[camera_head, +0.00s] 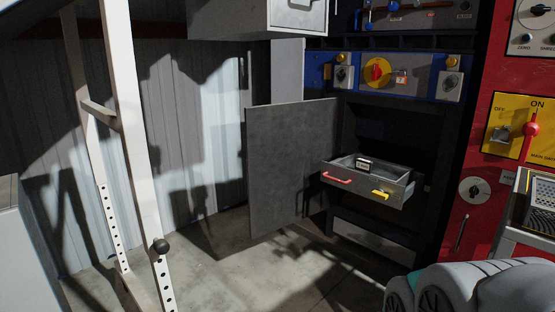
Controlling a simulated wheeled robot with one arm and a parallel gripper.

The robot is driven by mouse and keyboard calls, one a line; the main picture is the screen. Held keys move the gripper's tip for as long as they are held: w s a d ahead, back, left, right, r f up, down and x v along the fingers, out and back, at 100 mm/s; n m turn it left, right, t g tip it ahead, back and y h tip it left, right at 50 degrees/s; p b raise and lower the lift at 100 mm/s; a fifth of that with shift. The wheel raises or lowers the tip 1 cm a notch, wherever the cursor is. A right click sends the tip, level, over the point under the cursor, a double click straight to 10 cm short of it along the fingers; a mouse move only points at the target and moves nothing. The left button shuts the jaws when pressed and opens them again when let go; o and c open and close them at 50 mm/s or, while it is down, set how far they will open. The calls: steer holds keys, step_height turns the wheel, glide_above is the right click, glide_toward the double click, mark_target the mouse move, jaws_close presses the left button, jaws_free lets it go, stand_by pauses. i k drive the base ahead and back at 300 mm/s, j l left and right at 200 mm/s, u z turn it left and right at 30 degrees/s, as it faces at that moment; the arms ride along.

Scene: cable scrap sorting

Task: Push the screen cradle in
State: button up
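The drawer-like grey tray (400,196), which I take to be the screen cradle, sticks out of the dark cabinet right of the middle. A red handle (336,177) is on the left of its front and a yellow handle (381,194) is on the right. A small dark box-like item with a pale face (364,165) sits inside it. A grey door panel (290,165) stands open to its left. The fingers of my gripper are not in view; only rounded grey-white parts, probably of my arm, show at the bottom right.
A red panel (478,150) with switches stands at the right. Above the tray is a blue control strip (318,72) with knobs. A white post frame (138,150) stands at the left front. A perforated metal item (541,200) is at the right edge. Concrete floor (230,275) is open before the door panel.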

mark_target(362, 185)
steer(key=i+l, duration=0.75)
steer(key=l, duration=0.15)
